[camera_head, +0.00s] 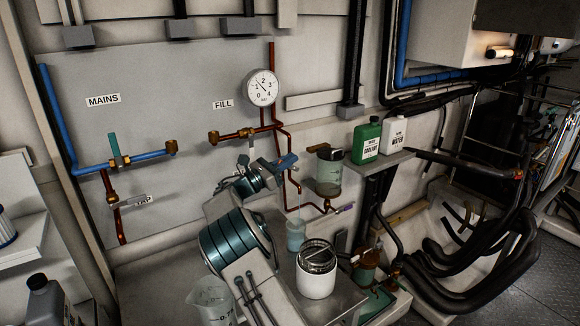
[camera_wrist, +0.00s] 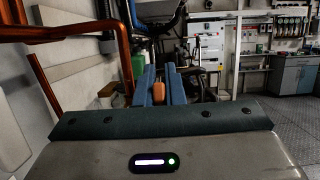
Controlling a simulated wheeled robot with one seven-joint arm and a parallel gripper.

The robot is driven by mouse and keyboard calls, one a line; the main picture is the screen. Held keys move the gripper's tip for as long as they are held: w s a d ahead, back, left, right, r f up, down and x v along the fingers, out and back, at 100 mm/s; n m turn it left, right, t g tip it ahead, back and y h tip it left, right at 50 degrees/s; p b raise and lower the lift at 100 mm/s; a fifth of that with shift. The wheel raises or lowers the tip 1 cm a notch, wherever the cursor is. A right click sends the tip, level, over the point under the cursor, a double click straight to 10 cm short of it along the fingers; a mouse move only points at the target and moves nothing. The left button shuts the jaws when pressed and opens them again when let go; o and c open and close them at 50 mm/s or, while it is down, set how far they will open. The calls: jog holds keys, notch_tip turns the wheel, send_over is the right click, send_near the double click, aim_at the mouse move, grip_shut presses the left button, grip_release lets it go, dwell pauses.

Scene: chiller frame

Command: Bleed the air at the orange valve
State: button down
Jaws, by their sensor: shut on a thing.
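My gripper (camera_head: 287,160) has its blue fingers in front of the copper pipework right of the FILL label. In the wrist view, my gripper (camera_wrist: 159,72) is shut on an orange piece (camera_wrist: 158,91), which looks like the orange valve's handle. In the head view, my fingers and wrist hide this piece and its join to the pipe. The round pressure gauge (camera_head: 263,88) above reads a little above 1, as far as I can tell. A clear cup (camera_head: 296,236) of pale blue liquid stands below the pipework.
Green coolant (camera_head: 366,141) and white water (camera_head: 394,134) bottles stand on a shelf. A white canister (camera_head: 317,270) stands on the bench below. Black hoses (camera_head: 470,270) fill the right side.

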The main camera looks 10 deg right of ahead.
jog(key=h+b, duration=0.1)
jog(key=a+f+t+h+b, duration=0.1)
jog(key=h+b, duration=0.1)
jog(key=shift+s+f, duration=0.15)
jog(key=shift+f, duration=0.05)
jog(key=shift+a+t+h+b, duration=0.1)
jog(key=shift+t+h+b, duration=0.2)
jog(key=shift+h+b, duration=0.3)
jog(key=c, duration=1.5)
grip_release()
jog(key=shift+s+f, duration=0.1)
jog(key=b+v, duration=0.1)
jog(key=v, duration=0.6)
jog(key=shift+a+f+b, duration=0.1)
jog(key=shift+a+b, duration=0.1)
jog(key=shift+b, duration=0.2)
jog(key=shift+c, duration=0.4)
